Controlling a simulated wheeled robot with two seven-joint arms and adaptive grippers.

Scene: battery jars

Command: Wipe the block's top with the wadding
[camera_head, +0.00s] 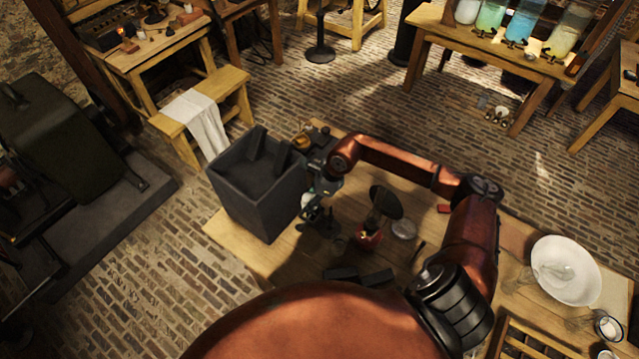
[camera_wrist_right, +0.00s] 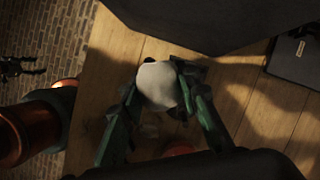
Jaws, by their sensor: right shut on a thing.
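My right gripper (camera_head: 309,205) is shut on a white, rounded wad, the wadding (camera_head: 307,199), above the wooden table. In the right wrist view the wadding (camera_wrist_right: 158,86) sits between the two green fingers of the gripper (camera_wrist_right: 155,88). A large dark grey box (camera_head: 247,205) stands just left of the gripper on the table's left end. Small dark flat blocks (camera_head: 341,274) lie near the front edge; I cannot tell which dark piece is the block. A dark piece with a small pale label (camera_wrist_right: 299,62) shows in the wrist view.
A red-based device (camera_head: 369,238) with a dark disc (camera_head: 386,202) stands right of the gripper. A white bowl (camera_head: 566,270) and a wooden rack (camera_head: 525,342) are at the table's right. A bench with a white cloth (camera_head: 197,120) stands behind the box.

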